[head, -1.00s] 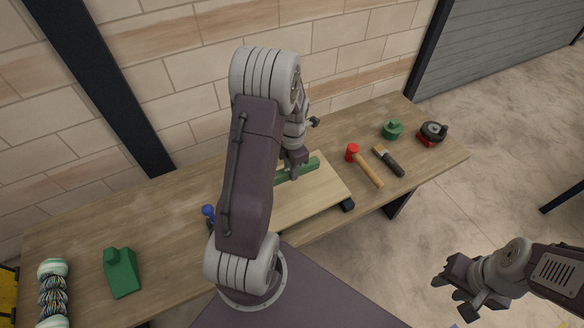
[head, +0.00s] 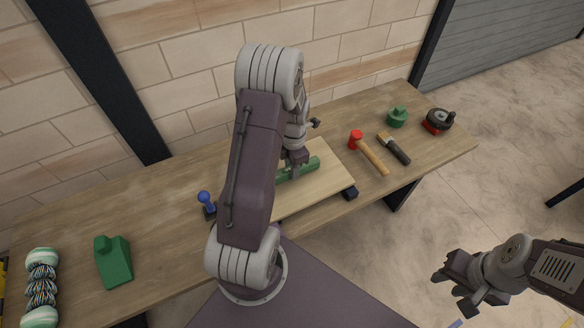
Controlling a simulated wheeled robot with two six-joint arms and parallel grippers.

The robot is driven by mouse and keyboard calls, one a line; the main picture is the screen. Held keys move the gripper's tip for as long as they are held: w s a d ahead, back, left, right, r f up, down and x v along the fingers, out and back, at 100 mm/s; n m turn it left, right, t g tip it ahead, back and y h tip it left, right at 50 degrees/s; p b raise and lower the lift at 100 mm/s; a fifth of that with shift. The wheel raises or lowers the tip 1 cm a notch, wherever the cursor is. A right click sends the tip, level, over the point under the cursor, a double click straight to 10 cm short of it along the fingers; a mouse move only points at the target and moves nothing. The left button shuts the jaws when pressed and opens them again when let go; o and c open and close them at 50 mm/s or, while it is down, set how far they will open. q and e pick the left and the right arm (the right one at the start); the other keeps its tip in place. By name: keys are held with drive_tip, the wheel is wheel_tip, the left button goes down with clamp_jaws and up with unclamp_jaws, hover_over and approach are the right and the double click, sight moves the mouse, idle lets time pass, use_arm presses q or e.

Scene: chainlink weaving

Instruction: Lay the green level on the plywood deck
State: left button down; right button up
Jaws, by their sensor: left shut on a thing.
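The green level (head: 309,166) lies along the far part of the plywood deck (head: 322,186), on or just above its surface; I cannot tell which. My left gripper (head: 298,168) is shut on the level near its middle. My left arm hides the level's left part and the left part of the deck. My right gripper (head: 458,297) is empty, away from the bench over the floor at the lower right, with its fingers apart.
A red-headed hammer (head: 371,155), a brush (head: 394,148), a green round container (head: 397,117) and a black-and-red tool (head: 438,121) lie right of the deck.

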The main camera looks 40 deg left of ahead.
use_arm(q)
drive_tip(key=shift+f, duration=0.3)
drive_tip(key=c, duration=1)
unclamp_jaws()
drive_tip(key=shift+r, duration=0.1)
wheel_tip(320, 180, up, 9)
drive_tip(key=shift+w, duration=0.15)
